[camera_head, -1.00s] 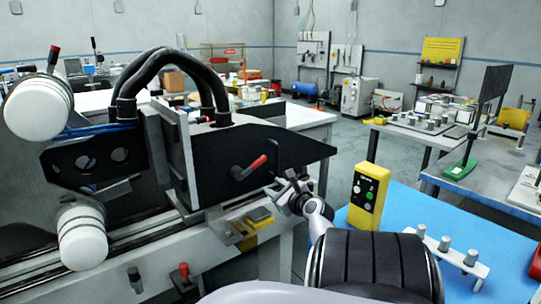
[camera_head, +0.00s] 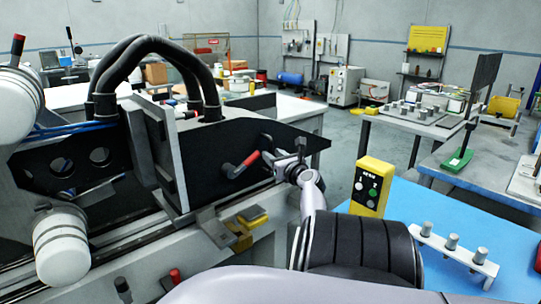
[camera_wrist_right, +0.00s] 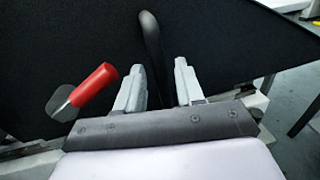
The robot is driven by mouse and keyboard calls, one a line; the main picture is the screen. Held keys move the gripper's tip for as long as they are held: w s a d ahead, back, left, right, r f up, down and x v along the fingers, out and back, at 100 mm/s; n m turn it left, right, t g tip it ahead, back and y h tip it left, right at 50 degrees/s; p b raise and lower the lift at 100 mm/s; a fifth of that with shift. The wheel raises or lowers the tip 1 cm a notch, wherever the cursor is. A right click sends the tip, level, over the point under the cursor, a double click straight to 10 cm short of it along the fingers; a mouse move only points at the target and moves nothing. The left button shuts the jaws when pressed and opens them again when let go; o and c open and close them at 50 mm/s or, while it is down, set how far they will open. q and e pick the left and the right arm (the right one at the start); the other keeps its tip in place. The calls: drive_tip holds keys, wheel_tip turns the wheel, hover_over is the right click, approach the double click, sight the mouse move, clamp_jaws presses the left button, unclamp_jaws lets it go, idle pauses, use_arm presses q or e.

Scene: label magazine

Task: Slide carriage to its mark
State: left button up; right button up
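The carriage is a black-sided block (camera_head: 207,165) with upright grey plates, sitting on a rail at centre left in the head view. A red-tipped lever (camera_head: 243,164) is on its near side; it also shows in the wrist view (camera_wrist_right: 95,90). A black bar handle (camera_wrist_right: 151,45) stands out from the same side. My right gripper (camera_head: 274,162) is at the handle. In the wrist view its two fingers (camera_wrist_right: 158,75) are apart, with the handle between them, closer to the left finger. I cannot tell whether they touch it. My left gripper is not in view.
Yellow blocks (camera_head: 247,222) sit below the carriage, right of its grey bracket (camera_head: 215,227). A yellow button box (camera_head: 371,187) and a peg rack (camera_head: 454,248) stand on the blue mat (camera_head: 415,205) at right. White cylinders (camera_head: 62,248) are at far left.

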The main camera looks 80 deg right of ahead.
drive_tip(key=shift+x, duration=1.2)
